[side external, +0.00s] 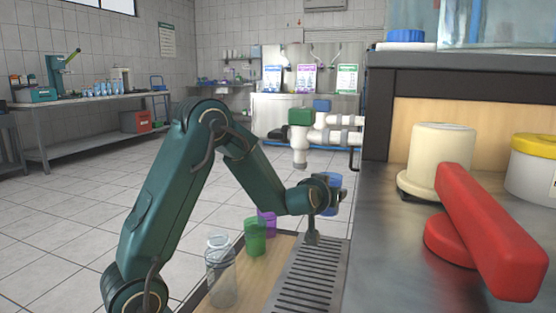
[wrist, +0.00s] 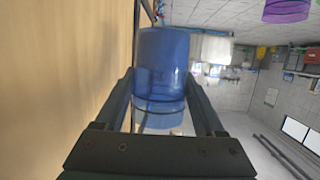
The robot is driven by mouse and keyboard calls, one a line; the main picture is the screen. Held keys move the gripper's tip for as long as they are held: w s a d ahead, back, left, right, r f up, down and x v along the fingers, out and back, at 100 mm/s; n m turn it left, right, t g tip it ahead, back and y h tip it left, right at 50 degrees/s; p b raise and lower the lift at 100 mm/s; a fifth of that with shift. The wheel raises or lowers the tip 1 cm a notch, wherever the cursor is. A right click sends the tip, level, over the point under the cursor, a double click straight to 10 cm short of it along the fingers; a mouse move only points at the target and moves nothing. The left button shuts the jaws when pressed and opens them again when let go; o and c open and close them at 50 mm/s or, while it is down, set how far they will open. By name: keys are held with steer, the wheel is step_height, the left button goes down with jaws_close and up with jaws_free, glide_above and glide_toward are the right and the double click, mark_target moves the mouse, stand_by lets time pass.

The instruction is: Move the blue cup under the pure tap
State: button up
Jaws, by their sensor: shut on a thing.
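The blue cup (side external: 333,180) is held between the fingers of my gripper (side external: 334,200), above the right side of the slatted drain. In the wrist view the translucent blue cup (wrist: 163,60) fills the space between the two fingers of my gripper (wrist: 160,78). A tap with a green handle (side external: 301,117) and a white spout hangs to the upper left of the cup. A blue-handled part (side external: 321,105) shows behind it on white pipes (side external: 338,121). I cannot read which tap is the pure one. The cup is apart from the visible green-handled spout.
A green cup (side external: 255,236), a purple cup (side external: 267,222) and a clear bottle (side external: 220,268) stand left of the drain grate (side external: 312,275). A counter with a red-handled object (side external: 485,230) and a cream cylinder (side external: 440,158) stands close at right.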

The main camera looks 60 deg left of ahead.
steer(key=shift+w+a+r+m+t+h, duration=0.15)
steer(key=shift+a+m+t+h, duration=0.1)
steer(key=shift+a, duration=0.3)
steer(key=shift+w+a+r+m+t+h, duration=0.15)
steer(key=shift+a+m+h, duration=0.1)
steer(key=shift+a, duration=0.25)
steer(key=s+a+f+m+t+h, duration=0.2)
steer(key=s+a+f+h, duration=0.15)
steer(key=s+a, duration=0.6)
steer(key=shift+m+y, duration=0.25)
steer(key=shift+m, duration=0.05)
steer(key=w+d+f, duration=0.1)
steer(key=w+f, duration=0.1)
steer(key=w, duration=0.1)
steer(key=w+d+f, duration=0.2)
steer(key=w+f, duration=0.1)
steer(key=w, duration=0.1)
steer(key=w+d+f, duration=0.1)
steer(key=w+f, duration=0.1)
steer(key=w, duration=0.2)
steer(key=shift+d+f, duration=0.25)
steer(key=shift+f+g, duration=0.3)
steer(key=shift+f, duration=1.7)
steer(key=shift+f, duration=0.2)
steer(key=o, duration=1.5)
steer(key=shift+o, duration=0.2)
